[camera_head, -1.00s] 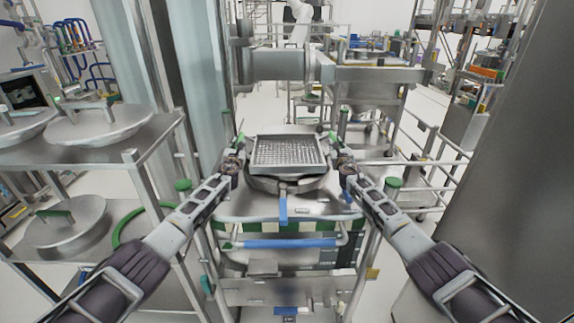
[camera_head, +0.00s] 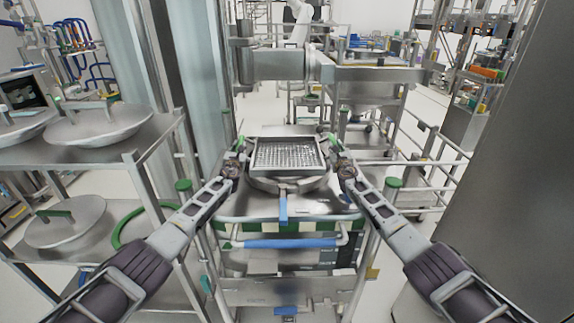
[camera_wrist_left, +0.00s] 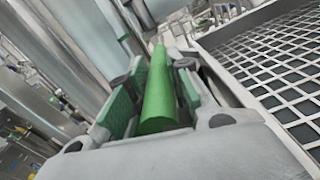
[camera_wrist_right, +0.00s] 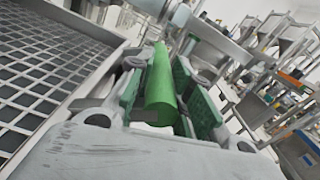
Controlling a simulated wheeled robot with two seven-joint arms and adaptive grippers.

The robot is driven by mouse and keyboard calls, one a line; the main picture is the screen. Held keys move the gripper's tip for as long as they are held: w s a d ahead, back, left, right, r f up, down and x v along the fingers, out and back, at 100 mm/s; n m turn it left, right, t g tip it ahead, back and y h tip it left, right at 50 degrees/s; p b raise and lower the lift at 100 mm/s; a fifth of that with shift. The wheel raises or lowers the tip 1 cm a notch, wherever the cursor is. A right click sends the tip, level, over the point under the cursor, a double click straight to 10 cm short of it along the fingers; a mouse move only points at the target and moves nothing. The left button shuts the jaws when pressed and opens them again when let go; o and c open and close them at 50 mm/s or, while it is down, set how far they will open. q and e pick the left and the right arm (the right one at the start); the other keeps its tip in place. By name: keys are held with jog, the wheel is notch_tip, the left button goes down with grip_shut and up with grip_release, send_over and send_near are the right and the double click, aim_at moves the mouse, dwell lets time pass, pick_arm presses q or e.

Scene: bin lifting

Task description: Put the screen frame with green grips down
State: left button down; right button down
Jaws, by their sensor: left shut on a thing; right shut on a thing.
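The screen frame (camera_head: 288,139) is a metal rectangle around a mesh, with a green grip at each side. It lies level at the round steel opening on top of the cart, in the middle of the head view. Whether it touches the rim below cannot be told. My left gripper (camera_head: 238,150) is shut on the left green grip (camera_wrist_left: 159,95), and the mesh shows on the right of the left wrist view. My right gripper (camera_head: 337,150) is shut on the right green grip (camera_wrist_right: 160,85), with the mesh on the left of the right wrist view.
The steel cart has a blue handle (camera_head: 290,243) in front and green-capped posts (camera_head: 392,184). A shelf rack (camera_head: 60,160) with steel lids (camera_head: 100,124) stands left. A large steel column (camera_head: 525,200) stands right. A horizontal steel arm (camera_head: 280,65) crosses behind the frame.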

pick_arm(q)
jog(key=shift+a+r, duration=0.1)
jog(key=shift+a, duration=0.1)
pick_arm(e)
jog(key=shift+d, duration=0.25)
pick_arm(q)
jog(key=c, duration=1.6)
grip_release()
pick_arm(e)
jog(key=c, duration=1.6)
grip_release()
pick_arm(q)
jog(key=o, duration=0.3)
pick_arm(e)
jog(key=o, duration=0.3)
pick_arm(q)
jog(key=shift+s+d, duration=0.1)
jog(key=shift+d, duration=0.1)
pick_arm(e)
jog(key=shift+s+a, duration=0.1)
jog(key=shift+a, duration=0.1)
pick_arm(q)
jog(key=shift+s, duration=0.35)
jog(key=s, duration=1.1)
jog(key=shift+d, duration=0.15)
jog(key=shift+s, duration=0.1)
pick_arm(e)
jog(key=shift+s, duration=0.25)
